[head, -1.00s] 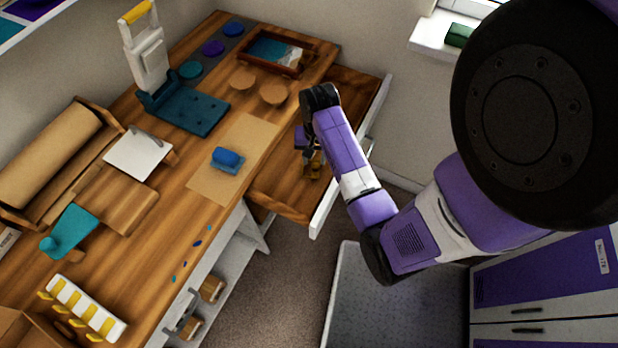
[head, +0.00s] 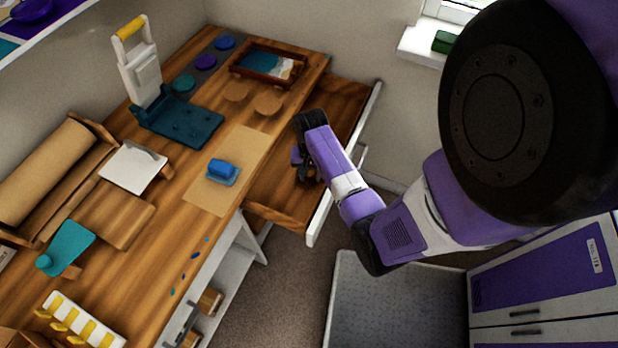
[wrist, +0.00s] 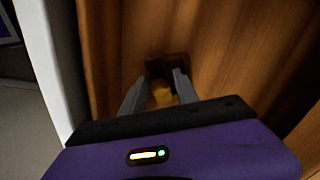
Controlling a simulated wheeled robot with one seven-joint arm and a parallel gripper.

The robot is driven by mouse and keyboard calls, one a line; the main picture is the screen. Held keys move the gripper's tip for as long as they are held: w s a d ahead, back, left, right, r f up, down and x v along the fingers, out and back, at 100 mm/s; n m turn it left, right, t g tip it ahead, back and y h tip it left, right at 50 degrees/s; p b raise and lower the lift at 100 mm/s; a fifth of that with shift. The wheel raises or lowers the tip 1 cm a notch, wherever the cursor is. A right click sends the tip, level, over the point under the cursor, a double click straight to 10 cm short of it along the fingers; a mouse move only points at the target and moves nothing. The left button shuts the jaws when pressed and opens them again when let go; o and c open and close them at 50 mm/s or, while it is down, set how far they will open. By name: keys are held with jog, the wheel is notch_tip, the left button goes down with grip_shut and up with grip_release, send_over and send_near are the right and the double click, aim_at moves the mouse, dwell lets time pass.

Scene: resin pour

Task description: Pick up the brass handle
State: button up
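My gripper (wrist: 163,78) points down into the open drawer (head: 290,205). In the wrist view its two grey fingers stand apart, one on each side of a small yellow brass piece, which looks like the brass handle (wrist: 161,96). The piece lies low between the fingers, with a dark shape just beyond it on the wooden drawer bottom. I cannot make out firm contact between fingers and brass. In the head view my gripper (head: 308,174) is inside the drawer near its front, and the arm and gripper hide most of the handle.
The drawer's white front (head: 320,220) stands close to my gripper. The wooden workbench (head: 150,255) is on the left, with a blue block (head: 221,169) on a brown sheet near its edge. A framed tray (head: 266,63) is at the back. A grey platform (head: 385,305) stands on the floor.

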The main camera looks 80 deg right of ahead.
grip_shut()
jog(key=shift+r, duration=0.15)
